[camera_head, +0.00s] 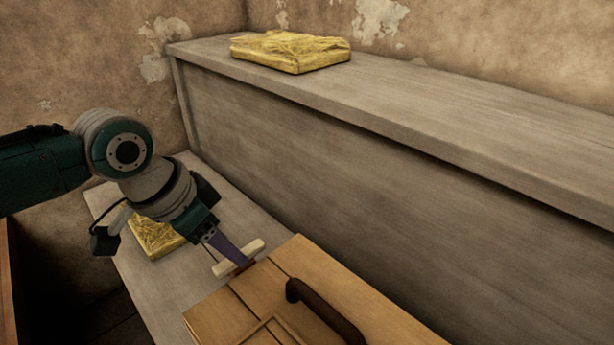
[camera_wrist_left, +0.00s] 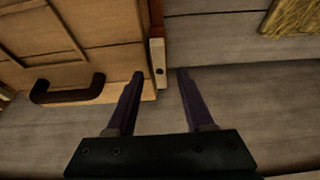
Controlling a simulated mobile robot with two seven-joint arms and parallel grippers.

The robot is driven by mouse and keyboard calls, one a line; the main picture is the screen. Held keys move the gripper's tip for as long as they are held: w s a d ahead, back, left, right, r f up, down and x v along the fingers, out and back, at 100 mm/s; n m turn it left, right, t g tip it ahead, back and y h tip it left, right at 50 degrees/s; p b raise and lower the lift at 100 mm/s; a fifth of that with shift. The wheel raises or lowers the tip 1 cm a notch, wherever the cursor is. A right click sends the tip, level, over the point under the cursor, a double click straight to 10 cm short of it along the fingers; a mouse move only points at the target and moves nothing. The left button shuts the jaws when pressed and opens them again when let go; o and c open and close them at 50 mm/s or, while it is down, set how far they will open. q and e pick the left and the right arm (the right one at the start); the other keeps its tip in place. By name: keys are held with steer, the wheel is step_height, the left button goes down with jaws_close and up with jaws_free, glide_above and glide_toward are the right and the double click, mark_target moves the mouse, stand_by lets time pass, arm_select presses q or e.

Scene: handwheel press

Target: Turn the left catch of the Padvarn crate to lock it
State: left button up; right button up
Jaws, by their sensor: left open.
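The Padvarn crate (camera_head: 222,318) is a light wooden box with a dark curved handle (camera_head: 325,310), at the lower middle of the head view. It also fills the upper left of the left wrist view (camera_wrist_left: 105,55). Its left catch (camera_head: 254,247) is a pale bar at the crate's left side, lying roughly along that edge. In the left wrist view the catch (camera_wrist_left: 157,52) shows a dark pivot spot near its end. My left gripper (camera_head: 236,259) is open at the catch; in the wrist view its fingertips (camera_wrist_left: 160,73) stand either side of the bar. Contact cannot be told. My right gripper is not in view.
The crate stands on a grey wooden bench (camera_head: 170,290). A tall grey board with a ledge (camera_head: 440,115) rises behind it. A yellow bundle (camera_head: 290,52) lies on the ledge, and another (camera_head: 152,238) lies on the bench behind my left wrist.

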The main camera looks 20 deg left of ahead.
arm_select(q)
steer(key=shift+b+x, duration=0.3)
steer(key=shift+x, duration=0.85)
steer(key=shift+c, duration=0.2)
jaws_close()
